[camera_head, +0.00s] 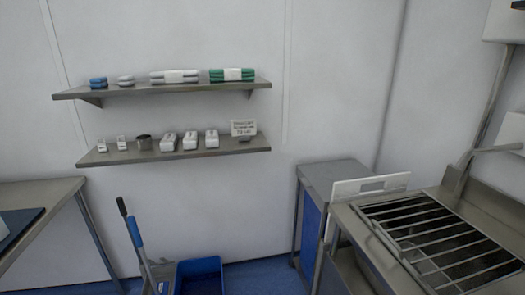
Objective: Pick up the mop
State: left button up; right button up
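A grey part (160,271) sits between the handles and the bucket. Neither of my grippers is in view.
A steel table (50,197) stands at the left. A steel cabinet (335,172) and a sink with a barred grid (430,237) stand at the right. Two wall shelves, upper (170,90) and lower (180,153), hold folded cloths and small containers. Some blue floor (262,275) is clear.

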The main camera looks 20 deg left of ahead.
aim_at(163, 288)
jog(key=u, duration=0.4)
jog(key=k+j+u, duration=0.1)
jog(key=u, duration=0.3)
jog(key=j+u, duration=0.1)
jog(key=u, duration=0.3)
jog(key=k+j+u, duration=0.1)
jog(key=u, duration=0.3)
